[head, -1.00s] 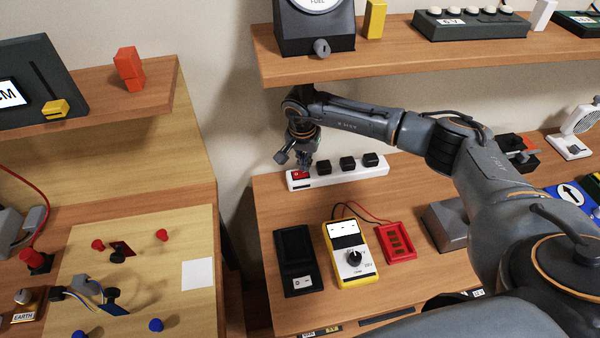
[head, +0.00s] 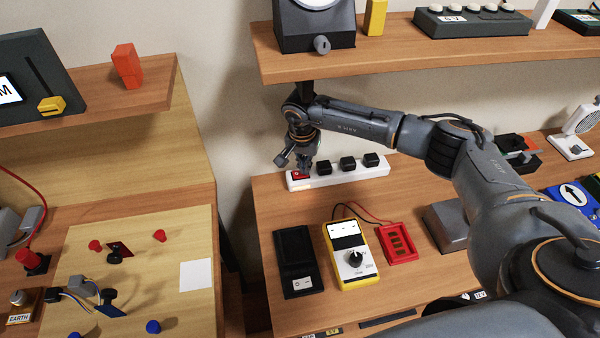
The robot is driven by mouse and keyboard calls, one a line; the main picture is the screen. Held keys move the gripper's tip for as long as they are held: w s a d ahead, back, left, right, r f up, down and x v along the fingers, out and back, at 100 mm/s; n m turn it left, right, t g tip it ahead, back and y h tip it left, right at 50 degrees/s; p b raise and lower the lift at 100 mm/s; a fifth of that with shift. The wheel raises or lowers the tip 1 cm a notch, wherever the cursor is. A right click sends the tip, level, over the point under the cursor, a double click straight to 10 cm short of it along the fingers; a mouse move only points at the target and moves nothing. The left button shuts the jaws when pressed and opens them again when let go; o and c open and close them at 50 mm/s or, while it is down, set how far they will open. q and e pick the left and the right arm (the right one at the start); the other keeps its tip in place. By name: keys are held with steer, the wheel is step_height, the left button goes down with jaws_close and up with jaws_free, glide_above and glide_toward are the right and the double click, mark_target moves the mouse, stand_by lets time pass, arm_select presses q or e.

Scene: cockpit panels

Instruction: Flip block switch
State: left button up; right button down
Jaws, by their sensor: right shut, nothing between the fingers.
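The white power block (head: 345,175) lies near the back of the right-hand table, by the wall. It has a red switch (head: 300,174) at its left end and several black plugs along it. A small pale orange patch shows on the block just in front of the switch. My right gripper (head: 305,167) is shut and empty, pointing down at the red switch. Its fingertips are at or just above the switch; I cannot tell whether they touch. The gripper partly hides the switch. My left gripper is not in view.
A shelf (head: 400,50) hangs above my right arm. A yellow multimeter (head: 350,262), a black switch box (head: 297,262) and a red module (head: 397,243) lie in front of the block. A gap separates the left board (head: 196,240) from the right-hand table.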

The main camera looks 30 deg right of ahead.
steer(key=shift+r+p, duration=1.9)
steer(key=shift+r, duration=1.6)
steer(key=shift+s+f, duration=0.1)
